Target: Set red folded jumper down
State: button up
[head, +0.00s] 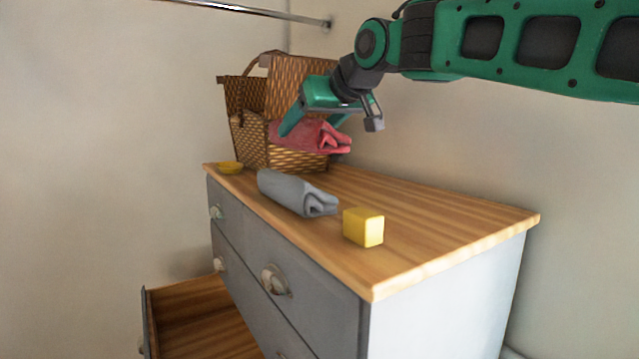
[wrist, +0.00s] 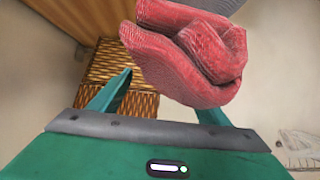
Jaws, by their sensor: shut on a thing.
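The red folded jumper (head: 318,136) is held by my gripper (head: 310,130) above the dresser, in front of the wicker basket's opening or wall. In the wrist view the jumper (wrist: 195,50) fills the upper middle, beyond my gripper's teal fingers (wrist: 160,95). My gripper is shut on the jumper, one finger on either side. The wicker basket (head: 252,140) has its lid raised and stands at the far end of the dresser top (head: 440,220). Whether the jumper touches the basket cannot be told.
A grey folded garment (head: 295,193) and a yellow block (head: 363,227) lie along the dresser's front edge. A lower drawer (head: 195,320) stands open. The dresser top's right part is clear. A metal rail (head: 250,11) runs above.

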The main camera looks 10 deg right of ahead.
jog(key=w+d+f, duration=0.2)
jog(key=d, duration=0.1)
jog(key=w+d+f, duration=0.2)
jog(key=d, duration=0.1)
jog(key=w+d+f, duration=0.2)
jog(key=d+f, duration=0.1)
jog(key=shift+w+d, duration=0.1)
jog(key=shift+d, duration=0.2)
jog(key=shift+f, duration=1.95)
jog(key=o, duration=1.2)
jog(key=shift+c, duration=0.2)
